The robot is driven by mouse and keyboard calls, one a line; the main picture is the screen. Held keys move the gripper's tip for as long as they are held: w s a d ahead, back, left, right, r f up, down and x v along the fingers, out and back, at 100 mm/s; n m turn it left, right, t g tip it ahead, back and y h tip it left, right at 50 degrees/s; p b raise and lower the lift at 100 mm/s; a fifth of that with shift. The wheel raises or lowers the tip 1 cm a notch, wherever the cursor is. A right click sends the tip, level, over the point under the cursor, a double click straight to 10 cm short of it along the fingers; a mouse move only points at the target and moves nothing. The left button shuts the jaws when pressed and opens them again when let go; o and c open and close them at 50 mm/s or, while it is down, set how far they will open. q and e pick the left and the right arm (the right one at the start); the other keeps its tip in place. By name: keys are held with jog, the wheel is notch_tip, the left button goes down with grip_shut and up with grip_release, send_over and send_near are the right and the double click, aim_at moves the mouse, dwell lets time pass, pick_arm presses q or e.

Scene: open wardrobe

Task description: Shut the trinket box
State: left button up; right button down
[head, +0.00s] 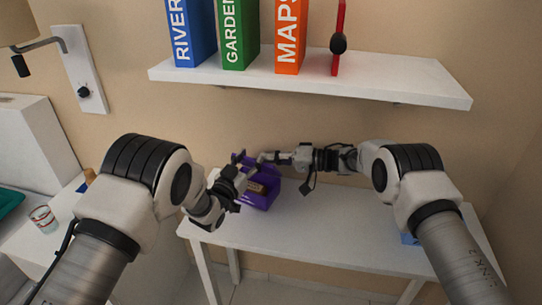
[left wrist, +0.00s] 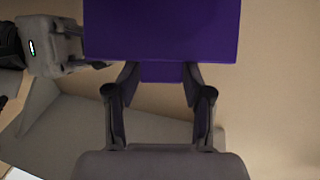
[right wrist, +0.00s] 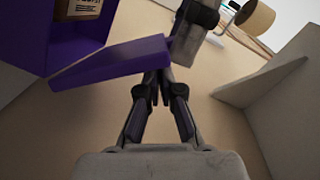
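The purple trinket box (head: 261,200) stands on the white table with a brown labelled item (head: 257,187) inside. Its lid (right wrist: 115,62) is open and juts out beside the box in the right wrist view. My right gripper (right wrist: 157,74) looks shut, with its tips at the lid's outer edge; in the head view it is behind the box. My left gripper (left wrist: 160,70) is at the box's left side with its fingers apart. A broad purple panel (left wrist: 162,30) fills the top of the left wrist view, and a narrower purple part shows between the fingertips.
A white shelf (head: 320,85) with blue, green and orange binders hangs above the table. The white table (head: 325,225) is mostly clear to the right of the box, with a blue thing (head: 409,239) near its right end. A striped cup (head: 42,218) stands at left.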

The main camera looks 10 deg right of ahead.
pick_arm(q)
jog(key=shift+o, duration=0.5)
jog(key=shift+w+d, duration=0.1)
jog(key=shift+w, duration=0.2)
pick_arm(e)
jog(key=shift+a+f, duration=0.25)
jog(key=shift+f, duration=0.15)
pick_arm(q)
jog(key=shift+s+r, duration=0.1)
jog(key=shift+r, duration=0.05)
pick_arm(e)
jog(key=shift+r, duration=0.15)
pick_arm(q)
jog(key=shift+s, duration=0.1)
pick_arm(e)
jog(key=shift+d+r, duration=0.1)
